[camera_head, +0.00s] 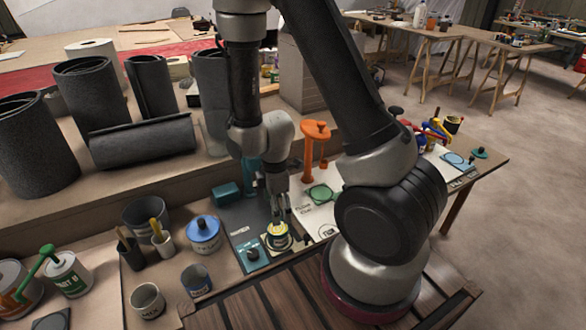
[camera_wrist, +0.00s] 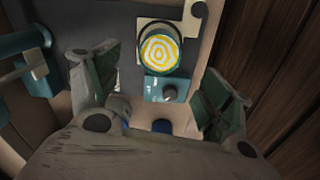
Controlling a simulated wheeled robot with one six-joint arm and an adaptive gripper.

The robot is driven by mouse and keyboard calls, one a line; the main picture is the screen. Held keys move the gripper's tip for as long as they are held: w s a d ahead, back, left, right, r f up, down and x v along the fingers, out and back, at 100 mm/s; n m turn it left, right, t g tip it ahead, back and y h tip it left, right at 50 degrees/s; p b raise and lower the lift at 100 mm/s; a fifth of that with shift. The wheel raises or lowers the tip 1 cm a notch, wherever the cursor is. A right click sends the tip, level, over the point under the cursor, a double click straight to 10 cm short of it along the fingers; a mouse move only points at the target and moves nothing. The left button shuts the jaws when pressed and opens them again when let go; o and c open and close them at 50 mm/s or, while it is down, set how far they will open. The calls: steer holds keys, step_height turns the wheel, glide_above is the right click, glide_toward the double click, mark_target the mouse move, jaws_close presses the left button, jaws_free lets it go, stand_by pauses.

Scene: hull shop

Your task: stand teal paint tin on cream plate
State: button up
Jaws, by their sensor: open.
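The paint tin (camera_head: 278,237) has a yellow-and-white patterned top and stands upright, apparently on the cream plate (camera_head: 300,246). In the wrist view the tin's ringed lid (camera_wrist: 161,53) shows a teal rim. A dark ring curves around its far side, over the cream plate (camera_wrist: 145,27). My gripper (camera_head: 279,214) is just above and behind the tin in the head view. In the wrist view my gripper (camera_wrist: 165,95) has its fingers wide apart and empty, with the tin beyond them. The tin's underside is hidden.
A teal block with a dark knob (camera_head: 252,255) sits close beside the tin. An orange stand (camera_head: 316,145) and a green disc (camera_head: 320,194) are to the right.

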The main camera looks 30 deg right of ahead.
step_height(320, 180, up, 11)
steer(key=w+d+m+t, duration=0.1)
steer(key=w+d+m, duration=0.1)
steer(key=m, duration=0.2)
steer(key=s+d+r+m+t, duration=0.1)
steer(key=s+d+r+m, duration=0.1)
steer(key=s+r+m, duration=0.2)
steer(key=s+d+r+m+t, duration=0.1)
steer(key=s+d+r+m, duration=0.2)
steer(key=r, duration=0.8)
steer(key=s+d+r+m+t, duration=0.1)
steer(key=s+d+r+m, duration=0.2)
steer(key=s+r, duration=0.4)
steer(key=shift+d+r+m, duration=0.15)
steer(key=shift+r+m, duration=0.15)
steer(key=shift+m, duration=0.5)
